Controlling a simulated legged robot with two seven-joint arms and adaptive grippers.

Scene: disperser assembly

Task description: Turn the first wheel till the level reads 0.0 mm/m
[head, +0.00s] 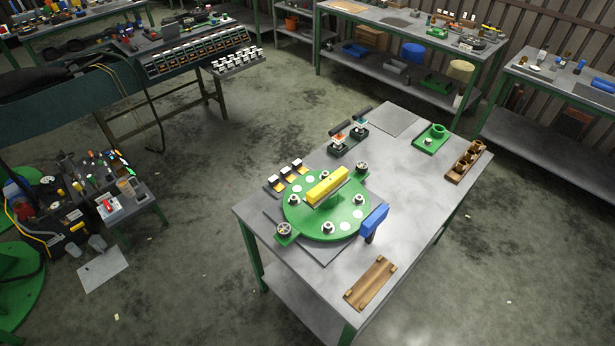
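A round green plate (309,226) lies on a grey square base on the grey metal table. A yellow bar (327,186), which looks like the level, lies across the raised middle of the plate. A small spoked wheel (285,229) sits on a green lug at the plate's near left edge. Another small wheel (362,167) sits at its far right edge. Which one is the first wheel is not marked. A blue block (374,219) stands upright by the plate's right edge. No reading is legible. Neither of my grippers shows.
The table (405,228) also holds a wooden tray (371,283) at the front, a green fixture (430,140), a wooden holder with brass-coloured parts (467,162) and two dark-handled tools (350,133). Small blocks (287,177) lie left of the plate. Open floor surrounds the table.

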